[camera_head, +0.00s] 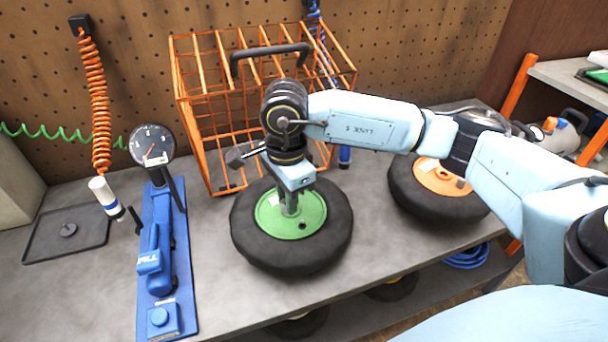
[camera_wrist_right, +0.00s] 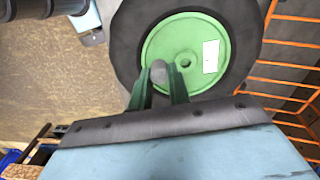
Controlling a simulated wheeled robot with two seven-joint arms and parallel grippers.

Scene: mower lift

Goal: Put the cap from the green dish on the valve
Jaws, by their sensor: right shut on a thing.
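A black tyre (camera_head: 250,255) with a green dished hub (camera_head: 268,222) lies flat on the bench; the green hub also fills the upper middle of the right wrist view (camera_wrist_right: 160,45). My right gripper (camera_head: 290,208) points down over this hub. In the right wrist view, its two fingers are shut on a small grey rounded cap (camera_wrist_right: 158,70). The cap is beside the hub's centre hole; I cannot tell whether it touches the hub. The fingers hide the cap in the head view. I cannot make out a separate valve. My left gripper is not in view.
An orange wire cage (camera_head: 207,150) stands behind the tyre. A second tyre with an orange hub (camera_head: 438,180) lies at right. A blue tool with a gauge (camera_head: 152,145) stands left. A dark tray (camera_head: 40,245) holds a small grey round piece.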

